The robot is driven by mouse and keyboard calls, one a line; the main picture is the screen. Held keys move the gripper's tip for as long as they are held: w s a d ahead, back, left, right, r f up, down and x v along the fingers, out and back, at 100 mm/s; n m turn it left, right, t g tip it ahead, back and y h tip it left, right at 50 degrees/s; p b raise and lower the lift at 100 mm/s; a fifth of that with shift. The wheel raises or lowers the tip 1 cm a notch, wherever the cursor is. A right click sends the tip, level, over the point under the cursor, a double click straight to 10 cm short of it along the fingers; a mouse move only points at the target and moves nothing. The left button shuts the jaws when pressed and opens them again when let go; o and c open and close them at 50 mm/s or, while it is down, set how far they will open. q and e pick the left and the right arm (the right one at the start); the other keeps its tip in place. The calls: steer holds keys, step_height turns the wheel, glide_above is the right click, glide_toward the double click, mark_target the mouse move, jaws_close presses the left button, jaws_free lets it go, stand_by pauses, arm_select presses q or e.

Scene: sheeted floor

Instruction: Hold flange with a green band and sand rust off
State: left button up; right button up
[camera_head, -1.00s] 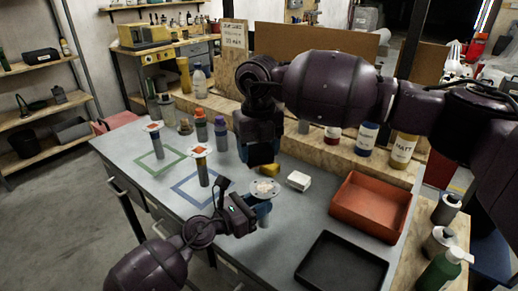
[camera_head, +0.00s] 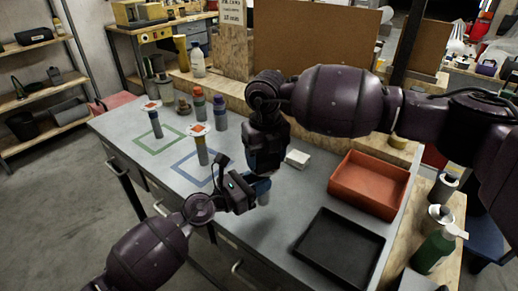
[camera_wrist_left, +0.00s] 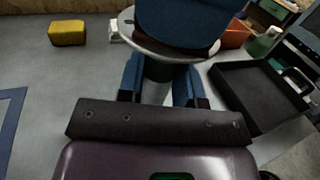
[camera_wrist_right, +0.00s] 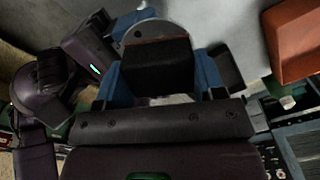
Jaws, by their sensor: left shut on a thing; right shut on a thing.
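My right gripper (camera_wrist_right: 160,80) is shut on a dark sanding block (camera_wrist_right: 158,66), which is at the disc in the right wrist view (camera_wrist_right: 155,30); a reddish-brown strip shows on the disc's edge. In the head view my left gripper (camera_head: 255,186) and right gripper (camera_head: 262,174) meet above the table and hide the disc.
Other flanges stand at the green square (camera_head: 155,125) and the blue square (camera_head: 201,150). A black tray (camera_head: 340,248), an orange bin (camera_head: 368,184) and a white box (camera_head: 297,158) are to the right. A yellow block (camera_wrist_left: 67,33) lies on the table. Bottles stand at the back.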

steer(key=shift+s+d, duration=0.5)
steer(key=shift+d, duration=0.1)
steer(key=shift+w+a, duration=1.3)
steer(key=shift+a, duration=0.3)
steer(key=shift+d+r, duration=0.1)
steer(key=shift+r, duration=4)
arm_select(q)
steer(key=o, duration=1.1)
steer(key=shift+a, duration=0.1)
steer(key=v, duration=1.2)
